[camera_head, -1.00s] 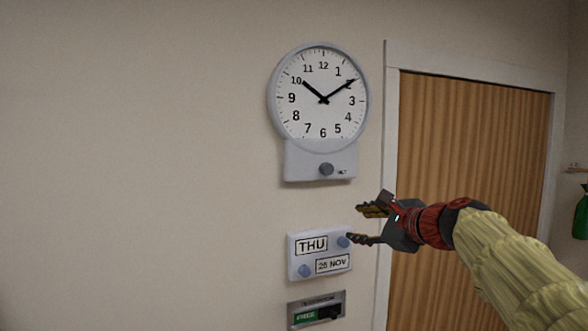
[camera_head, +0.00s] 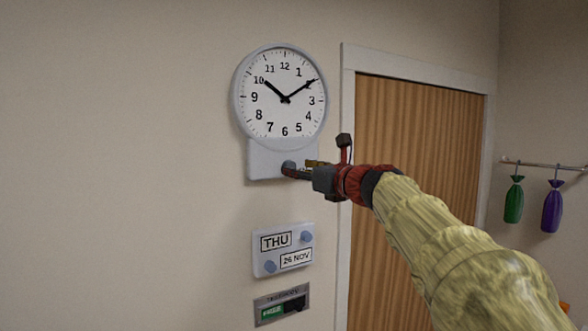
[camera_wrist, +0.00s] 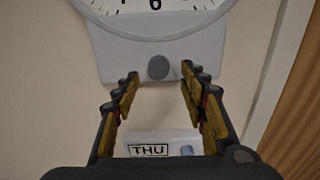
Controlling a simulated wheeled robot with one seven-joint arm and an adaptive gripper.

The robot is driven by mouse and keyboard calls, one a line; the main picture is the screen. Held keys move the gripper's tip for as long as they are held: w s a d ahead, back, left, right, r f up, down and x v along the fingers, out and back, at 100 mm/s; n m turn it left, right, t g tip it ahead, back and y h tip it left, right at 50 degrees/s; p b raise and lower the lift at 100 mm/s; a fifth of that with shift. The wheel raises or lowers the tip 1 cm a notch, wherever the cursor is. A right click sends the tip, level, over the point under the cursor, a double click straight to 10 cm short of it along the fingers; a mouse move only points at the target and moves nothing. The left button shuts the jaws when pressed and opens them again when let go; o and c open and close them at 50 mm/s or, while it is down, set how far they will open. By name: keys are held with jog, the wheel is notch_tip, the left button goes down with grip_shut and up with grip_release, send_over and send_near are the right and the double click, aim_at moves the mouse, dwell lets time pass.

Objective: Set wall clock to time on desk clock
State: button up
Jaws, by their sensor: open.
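The round wall clock (camera_head: 262,118) with a grey rim hangs on the wall. Its short hand points near 10 and its long hand near 2. A grey knob (camera_wrist: 158,67) sits on the panel below the dial; it also shows at the fingertips in the head view (camera_head: 288,166). My gripper (camera_head: 299,169) is at the knob's right in the head view. In the wrist view my gripper (camera_wrist: 158,88) is open and empty, its fingertips apart to either side and slightly below the knob. I cannot tell whether they touch it. No desk clock is in view.
Below the clock is a calendar panel (camera_head: 262,262) reading THU 26 NOV with two blue knobs, and a small sign (camera_head: 271,311) with a green part. A wooden door (camera_head: 440,130) is to the right. Green (camera_head: 514,203) and purple (camera_head: 552,208) bags hang from a rail.

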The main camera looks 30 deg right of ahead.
aim_at(290, 166)
jog(key=w, duration=0.3)
jog(key=shift+w+a, duration=0.1)
jog(key=shift+a, duration=0.05)
jog(key=shift+c, duration=0.7)
grip_shut()
